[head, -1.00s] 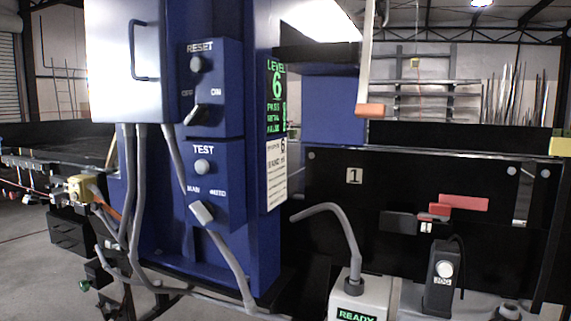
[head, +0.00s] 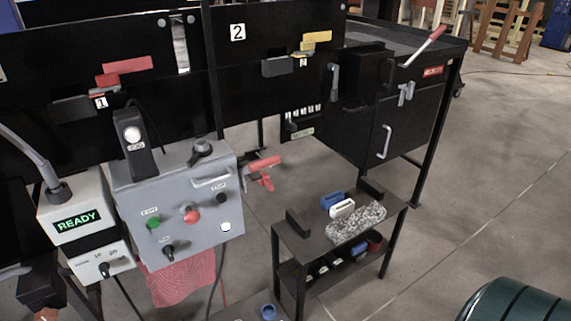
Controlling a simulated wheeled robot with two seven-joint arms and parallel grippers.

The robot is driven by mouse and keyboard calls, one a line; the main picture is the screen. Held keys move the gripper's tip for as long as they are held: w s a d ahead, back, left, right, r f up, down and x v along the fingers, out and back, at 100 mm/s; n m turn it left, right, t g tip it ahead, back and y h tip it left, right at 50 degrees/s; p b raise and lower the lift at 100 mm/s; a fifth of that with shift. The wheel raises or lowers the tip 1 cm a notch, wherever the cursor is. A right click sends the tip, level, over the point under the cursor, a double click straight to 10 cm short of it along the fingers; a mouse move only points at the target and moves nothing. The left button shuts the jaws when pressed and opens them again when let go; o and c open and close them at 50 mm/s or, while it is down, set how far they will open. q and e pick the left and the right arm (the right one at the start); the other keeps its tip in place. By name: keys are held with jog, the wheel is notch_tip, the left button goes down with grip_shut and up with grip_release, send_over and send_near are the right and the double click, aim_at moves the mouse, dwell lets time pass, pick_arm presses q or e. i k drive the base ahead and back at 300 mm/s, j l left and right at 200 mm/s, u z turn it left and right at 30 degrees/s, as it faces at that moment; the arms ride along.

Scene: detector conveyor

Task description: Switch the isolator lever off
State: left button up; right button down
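A lever with a red grip (head: 430,39) rises at an upward-right slant from the black cabinet (head: 400,125) at the upper right. A small red label (head: 433,71) sits below it, too small to read for sure; this looks like the isolator lever. A dark rotary handle (head: 201,149) also sits on top of the grey control box (head: 190,205). Neither of my grippers shows in the head view.
A READY box (head: 78,222) stands left of the control box. A low black bench (head: 292,238) carries blue and white items and a speckled cloth (head: 356,224). A dark green ribbed object (head: 515,300) is at the bottom right.

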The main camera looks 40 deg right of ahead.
aim_at(255, 166)
jog(key=z, duration=0.9)
